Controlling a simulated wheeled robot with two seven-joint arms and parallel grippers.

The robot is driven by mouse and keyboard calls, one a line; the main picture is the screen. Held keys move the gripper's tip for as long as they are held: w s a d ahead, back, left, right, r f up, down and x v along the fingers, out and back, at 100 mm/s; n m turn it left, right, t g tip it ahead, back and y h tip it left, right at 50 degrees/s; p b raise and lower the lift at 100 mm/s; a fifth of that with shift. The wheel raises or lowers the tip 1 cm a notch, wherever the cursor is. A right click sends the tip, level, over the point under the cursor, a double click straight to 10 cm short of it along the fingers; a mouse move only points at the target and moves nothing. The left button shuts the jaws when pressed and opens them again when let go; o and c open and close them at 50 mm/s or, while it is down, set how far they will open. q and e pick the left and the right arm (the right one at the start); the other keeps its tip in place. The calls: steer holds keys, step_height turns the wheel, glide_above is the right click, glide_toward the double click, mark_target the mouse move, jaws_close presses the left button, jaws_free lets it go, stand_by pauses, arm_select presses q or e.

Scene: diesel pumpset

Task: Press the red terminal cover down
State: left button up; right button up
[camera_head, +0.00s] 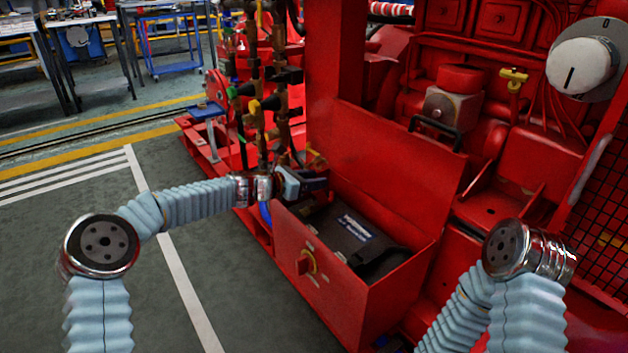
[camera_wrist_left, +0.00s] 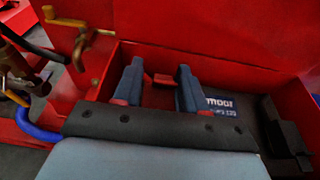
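A black battery (camera_head: 350,238) with a white-lettered label sits in an open red box. It also shows in the left wrist view (camera_wrist_left: 245,128). My left gripper (camera_head: 318,180) reaches over the box's left end in the head view. In the left wrist view its two dark blue fingers (camera_wrist_left: 160,88) stand apart. A small red piece (camera_wrist_left: 160,79), which looks like the terminal cover, shows between them. I cannot tell whether the fingers touch it. My right gripper is out of view; only the right arm shows.
Pipes and valves (camera_head: 262,100) stand close left of my left gripper. A blue hose (camera_wrist_left: 35,127) lies beside the box. Open floor (camera_head: 235,285) lies at left.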

arm_select(q)
steer(key=shift+s+d+f+g, duration=0.25)
steer(key=shift+d+f+g, duration=0.05)
steer(key=shift+d+f, duration=0.15)
steer(key=v, duration=1.4)
steer(key=shift+a+r, duration=0.2)
steer(key=shift+w, duration=0.1)
